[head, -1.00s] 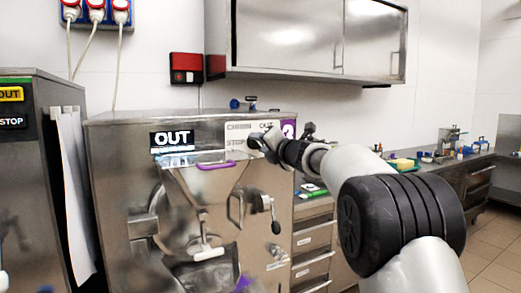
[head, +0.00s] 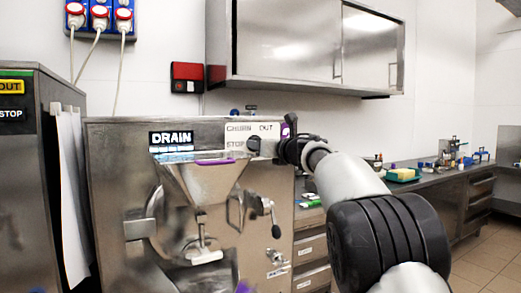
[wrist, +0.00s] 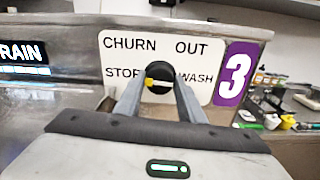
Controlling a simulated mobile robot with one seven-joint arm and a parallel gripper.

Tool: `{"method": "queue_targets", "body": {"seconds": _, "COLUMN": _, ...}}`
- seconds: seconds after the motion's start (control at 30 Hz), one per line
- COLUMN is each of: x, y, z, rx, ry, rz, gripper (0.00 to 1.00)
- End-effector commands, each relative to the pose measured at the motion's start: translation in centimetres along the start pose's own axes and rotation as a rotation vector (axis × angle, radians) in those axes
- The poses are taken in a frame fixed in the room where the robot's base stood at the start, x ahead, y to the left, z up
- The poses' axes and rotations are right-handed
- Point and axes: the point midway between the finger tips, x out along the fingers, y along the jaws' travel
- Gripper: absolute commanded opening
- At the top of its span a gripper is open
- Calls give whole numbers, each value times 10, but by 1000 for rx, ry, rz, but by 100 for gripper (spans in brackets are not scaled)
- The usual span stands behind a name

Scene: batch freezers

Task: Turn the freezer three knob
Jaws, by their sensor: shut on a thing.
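Freezer three (head: 110,170) is the steel machine in the middle of the head view, marked by a purple 3 label (wrist: 235,75) in the wrist view. Its black knob (wrist: 159,70) with a yellow mark sits on a white plate (wrist: 115,57) reading CHURN, OUT, STOP and WASH. The yellow mark lies at the knob's lower left, toward STOP. My gripper (wrist: 158,92) has its fingers on both sides of the knob and is shut on it. In the head view my gripper (head: 268,146) covers the knob. The display (head: 171,138) reads DRAIN.
A steel hopper (head: 200,180) with a purple handle and a lever (head: 275,225) are on the machine's front below the plate. Another freezer (head: 30,190) stands at left. A wall cabinet (head: 290,45) hangs above, and a counter (head: 430,180) with several small items runs right.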

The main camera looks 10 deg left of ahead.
Motion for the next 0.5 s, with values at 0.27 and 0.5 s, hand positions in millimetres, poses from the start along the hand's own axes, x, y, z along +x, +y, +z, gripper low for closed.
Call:
{"method": "queue_targets", "body": {"seconds": 0.27, "x": 0, "y": 2, "z": 6, "rx": -78, "ry": -9, "rz": 0, "gripper": 13}}
{"method": "queue_targets", "body": {"seconds": 0.5, "x": 0, "y": 2, "z": 6, "rx": -93, "ry": -10, "rz": 0, "gripper": 13}}
